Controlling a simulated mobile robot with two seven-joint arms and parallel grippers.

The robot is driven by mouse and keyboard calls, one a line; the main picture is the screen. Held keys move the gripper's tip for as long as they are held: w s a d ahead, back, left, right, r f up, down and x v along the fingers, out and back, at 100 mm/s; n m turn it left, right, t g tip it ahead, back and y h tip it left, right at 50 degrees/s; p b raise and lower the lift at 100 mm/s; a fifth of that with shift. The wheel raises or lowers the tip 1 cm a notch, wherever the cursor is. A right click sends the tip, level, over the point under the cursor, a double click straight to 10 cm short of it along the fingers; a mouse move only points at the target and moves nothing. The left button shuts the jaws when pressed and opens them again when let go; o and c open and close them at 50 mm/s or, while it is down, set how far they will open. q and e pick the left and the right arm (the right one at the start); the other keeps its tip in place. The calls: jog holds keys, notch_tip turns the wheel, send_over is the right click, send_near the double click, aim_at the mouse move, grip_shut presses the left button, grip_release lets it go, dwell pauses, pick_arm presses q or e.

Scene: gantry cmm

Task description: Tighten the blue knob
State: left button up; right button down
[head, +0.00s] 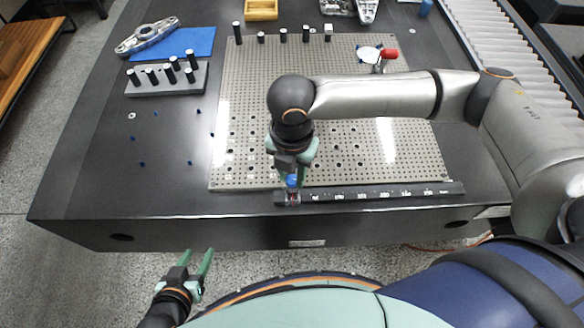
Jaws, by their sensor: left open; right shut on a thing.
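The blue knob (292,181) sits at the left end of a dark rail with white labels (380,192), along the front edge of the perforated plate. My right gripper (293,174) comes down from above and is shut on the blue knob, its green fingers beside it. The fingers and wrist hide part of the knob. A small clear and red part (292,197) shows just below the knob. My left gripper (194,265) is open and empty, in front of the table and apart from it.
The perforated plate (240,110) lies on the dark table (80,190). A grey block with black pins (150,88), a blue mat (195,42) and a metal casting (147,36) are at the back left.

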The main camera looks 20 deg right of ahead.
jog(key=shift+r+m+p, duration=0.4)
jog(key=shift+p, duration=0.2)
jog(key=shift+m+p, duration=0.3)
jog(key=shift+p, duration=0.15)
jog(key=shift+f+m+p, duration=0.15)
jog(key=shift+m+p, duration=0.15)
jog(key=shift+p, duration=0.1)
jog(key=shift+f, duration=0.2)
jog(key=c, duration=1)
grip_release()
jog(key=o, duration=0.4)
pick_arm(q)
jog(key=shift+s+a+r+y, duration=0.15)
jog(key=shift+s+a+r, duration=0.15)
jog(key=shift+a+r, duration=0.25)
jog(key=shift+s+a+r+y, duration=0.15)
jog(key=shift+s+a+r, duration=0.15)
jog(key=shift+a+r, duration=0.25)
